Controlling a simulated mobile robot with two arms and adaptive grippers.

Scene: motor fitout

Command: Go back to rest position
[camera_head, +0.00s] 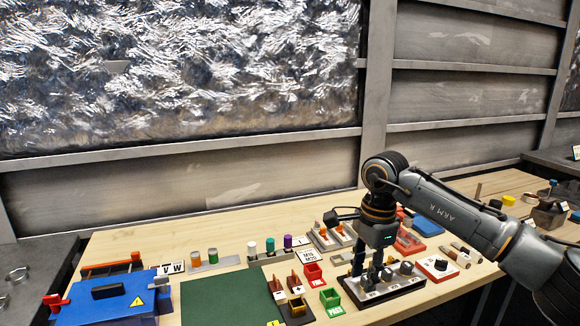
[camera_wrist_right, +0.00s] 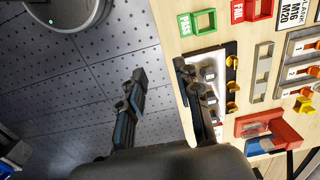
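My right gripper (camera_head: 367,268) points down in the head view, in front of a panel with black knobs (camera_head: 408,285) near the table's front edge. The right wrist view shows the same gripper (camera_wrist_right: 160,72) with its two fingers apart and nothing between them. One finger is over the grey floor and the other is over the panel (camera_wrist_right: 231,52) at the table's edge. How high the fingertips are above the panel is hard to tell. My left arm and gripper are not seen in either view.
The wooden table (camera_head: 150,240) holds a green mat (camera_head: 230,298), a blue box (camera_head: 105,300), a red FAIL bin (camera_head: 313,274) and a green PASS bin (camera_head: 331,301). Colored cylinders (camera_head: 270,246) stand behind the mat. The back-left tabletop is clear.

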